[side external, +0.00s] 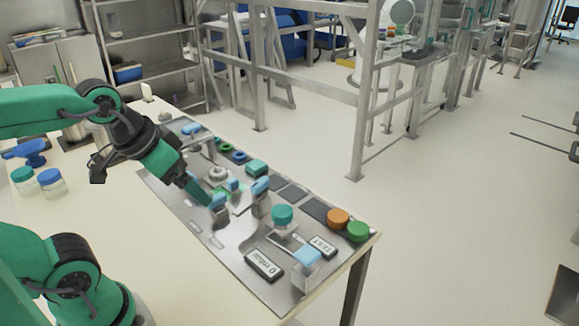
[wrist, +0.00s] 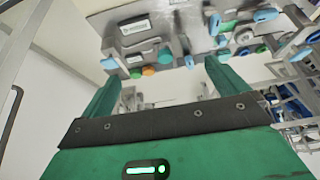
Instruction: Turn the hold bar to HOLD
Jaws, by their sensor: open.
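My gripper (side external: 200,191) is above the left part of the grey metal panel, pointing down and to the right. Its fingertips are close to a blue handle (side external: 218,201) on a grey post; I cannot tell whether they touch it. Another blue-topped grey post (side external: 261,187) stands just to the right. No HOLD marking is readable, so I cannot tell which piece is the hold bar or how it is turned. In the wrist view my gripper (wrist: 162,68) has its two green fingers spread, with nothing clearly held between them.
The panel (side external: 232,245) lies on a pale table. It bears a teal-lidded jar (side external: 282,216), orange (side external: 338,217) and green (side external: 358,231) round tops, a blue-topped clear block (side external: 307,257) and a display (side external: 264,264). Two lidded jars stand at the table's left.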

